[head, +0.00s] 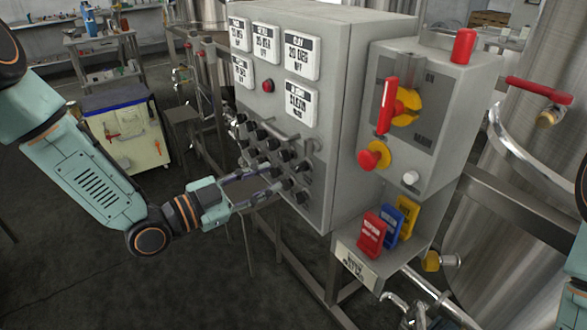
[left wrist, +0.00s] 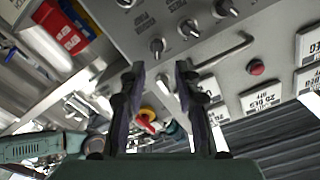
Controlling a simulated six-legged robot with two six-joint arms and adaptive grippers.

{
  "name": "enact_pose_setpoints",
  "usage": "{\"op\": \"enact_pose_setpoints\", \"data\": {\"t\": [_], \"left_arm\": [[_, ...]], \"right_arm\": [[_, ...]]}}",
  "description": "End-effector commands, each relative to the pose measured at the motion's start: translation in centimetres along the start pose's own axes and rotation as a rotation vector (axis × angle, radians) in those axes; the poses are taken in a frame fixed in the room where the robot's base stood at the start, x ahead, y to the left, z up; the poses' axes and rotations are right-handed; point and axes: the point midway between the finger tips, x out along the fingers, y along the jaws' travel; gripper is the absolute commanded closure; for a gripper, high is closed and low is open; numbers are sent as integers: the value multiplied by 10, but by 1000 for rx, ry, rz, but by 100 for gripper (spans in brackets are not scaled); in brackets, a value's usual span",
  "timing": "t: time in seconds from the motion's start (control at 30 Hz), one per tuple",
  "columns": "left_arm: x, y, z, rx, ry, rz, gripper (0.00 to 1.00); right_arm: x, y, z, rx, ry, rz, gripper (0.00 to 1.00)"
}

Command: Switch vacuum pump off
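The grey control cabinet (head: 345,130) has several black rotary knobs (head: 272,145) in rows on its lower front panel. No label naming the vacuum pump is readable, so I cannot tell which knob belongs to it. My left gripper (head: 268,186) is at the lower knobs, its fingers pointing at the panel. In the left wrist view the two fingers (left wrist: 160,72) stand apart with a gap, and nothing is clearly held. A knob (left wrist: 157,46) shows just beyond the fingertips; contact cannot be told. My right gripper is out of view.
A horizontal handle (head: 290,128) and white displays (head: 302,57) are above the knobs. A side box carries a red-yellow switch (head: 397,103) and a red-yellow button (head: 373,154). Coloured tags (head: 390,226) hang below. Steel tanks (head: 510,190) stand right; a cart (head: 125,130) stands back left.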

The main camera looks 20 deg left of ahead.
Motion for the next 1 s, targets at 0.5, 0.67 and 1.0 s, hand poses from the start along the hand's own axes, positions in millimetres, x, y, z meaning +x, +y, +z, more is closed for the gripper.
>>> {"op": "enact_pose_setpoints", "data": {"t": [0.5, 0.67, 1.0], "left_arm": [[54, 6, 1, -2, -2, 8, 68], [68, 4, 1, -3, -3, 7, 68], [76, 2, 2, -6, -3, 4, 68]], "right_arm": [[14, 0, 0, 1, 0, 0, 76], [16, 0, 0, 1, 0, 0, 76], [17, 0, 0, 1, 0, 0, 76]]}}
